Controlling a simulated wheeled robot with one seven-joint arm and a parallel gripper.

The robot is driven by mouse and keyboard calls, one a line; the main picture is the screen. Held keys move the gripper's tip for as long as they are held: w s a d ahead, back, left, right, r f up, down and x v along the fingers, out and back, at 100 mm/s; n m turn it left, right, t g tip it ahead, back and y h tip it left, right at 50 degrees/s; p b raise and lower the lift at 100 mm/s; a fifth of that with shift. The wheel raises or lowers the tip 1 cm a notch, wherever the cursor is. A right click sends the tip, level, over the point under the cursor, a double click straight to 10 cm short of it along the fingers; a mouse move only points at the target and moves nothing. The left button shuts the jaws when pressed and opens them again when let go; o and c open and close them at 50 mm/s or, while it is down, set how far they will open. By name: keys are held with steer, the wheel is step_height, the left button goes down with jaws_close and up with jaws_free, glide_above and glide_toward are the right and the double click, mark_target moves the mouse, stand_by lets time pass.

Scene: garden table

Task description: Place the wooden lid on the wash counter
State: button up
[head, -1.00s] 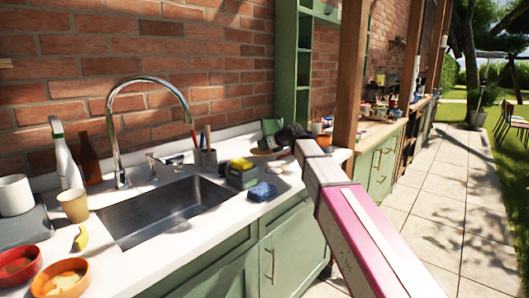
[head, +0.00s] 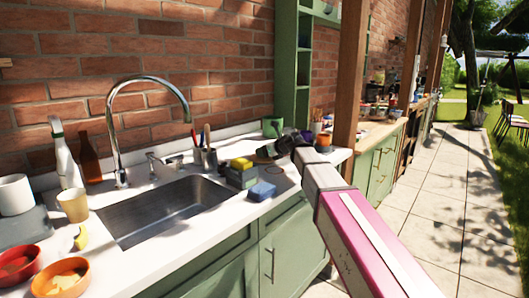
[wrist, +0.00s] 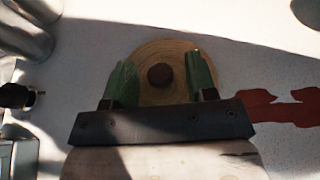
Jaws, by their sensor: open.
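The wooden lid (wrist: 160,48) is round and pale, with a dark round knob (wrist: 160,75) at its middle. It lies flat on the white counter in the wrist view. My gripper (wrist: 161,80) is open, its two green fingers over the lid on either side of the knob, with a gap to each side. I cannot tell whether the fingertips touch the lid. In the head view my gripper (head: 272,151) is low over the far right end of the wash counter (head: 205,232), and my arm and gripper largely hide the lid there.
A steel sink (head: 165,207) with a tall tap (head: 117,130) fills the middle of the counter. A reddish flat shape (wrist: 280,107) lies right of the lid.

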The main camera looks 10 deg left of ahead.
steer(key=shift+r, duration=0.15)
steer(key=v, duration=1.2)
steer(key=shift+d, duration=0.1)
